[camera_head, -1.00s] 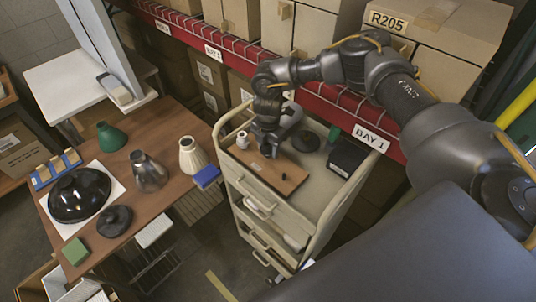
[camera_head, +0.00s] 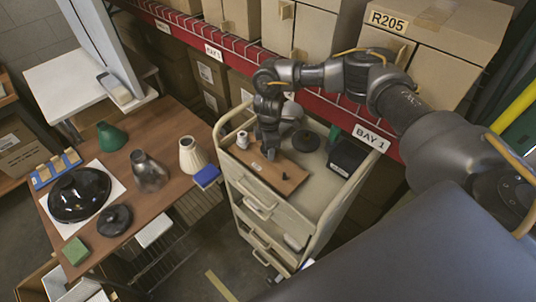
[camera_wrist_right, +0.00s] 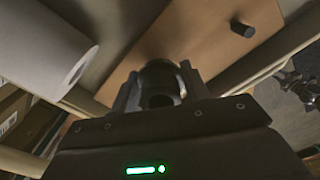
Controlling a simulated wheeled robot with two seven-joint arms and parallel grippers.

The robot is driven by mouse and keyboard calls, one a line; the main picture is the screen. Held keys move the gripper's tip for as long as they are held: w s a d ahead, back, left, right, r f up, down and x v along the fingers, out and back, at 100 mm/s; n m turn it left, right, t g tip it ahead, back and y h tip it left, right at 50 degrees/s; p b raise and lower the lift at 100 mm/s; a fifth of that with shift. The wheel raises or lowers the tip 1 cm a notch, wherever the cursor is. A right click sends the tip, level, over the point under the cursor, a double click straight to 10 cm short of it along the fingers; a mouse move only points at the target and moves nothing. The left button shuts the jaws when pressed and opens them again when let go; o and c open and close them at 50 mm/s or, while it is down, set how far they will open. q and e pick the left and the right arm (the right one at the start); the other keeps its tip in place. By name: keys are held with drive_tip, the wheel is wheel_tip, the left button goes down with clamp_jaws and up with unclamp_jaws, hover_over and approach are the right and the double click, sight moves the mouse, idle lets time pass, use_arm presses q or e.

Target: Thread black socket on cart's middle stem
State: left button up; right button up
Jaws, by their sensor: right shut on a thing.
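My right gripper (camera_head: 268,150) is over the brown board (camera_head: 292,186) on the cart's top. In the right wrist view its fingers (camera_wrist_right: 160,84) are shut on a dark, round, hollow part, the black socket (camera_wrist_right: 160,80). The middle stem is not visible; the gripper and socket cover that part of the board. A short black stem (camera_head: 285,176) stands at the board's near right end and also shows in the wrist view (camera_wrist_right: 242,26). I cannot tell whether the socket touches a stem. A white socket (camera_head: 242,140) stands at the board's left end. My left gripper is not in view.
A dark disc-like base (camera_head: 305,141) and a black box (camera_head: 347,155) are behind the board on the cart (camera_head: 318,203). A red shelf beam (camera_head: 310,103) runs behind. The table (camera_head: 150,205) at left holds several lamp shades and a black dome (camera_head: 80,194).

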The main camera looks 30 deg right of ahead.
drive_tip(key=m, duration=0.5)
drive_tip(key=shift+s+a+f+m, duration=0.2)
drive_tip(key=shift+f+m, duration=0.15)
drive_tip(key=shift+m, duration=0.05)
drive_tip(key=shift+s+d+m, duration=0.1)
drive_tip(key=shift+d+m, duration=0.05)
drive_tip(key=shift+m, duration=0.15)
drive_tip(key=m, duration=0.4)
drive_tip(key=shift+m, duration=0.4)
drive_tip(key=shift+f+m, duration=0.1)
drive_tip(key=shift+m, duration=1)
drive_tip(key=m, duration=0.3)
drive_tip(key=shift+m, duration=0.3)
drive_tip(key=m, duration=0.3)
drive_tip(key=shift+a, duration=0.2)
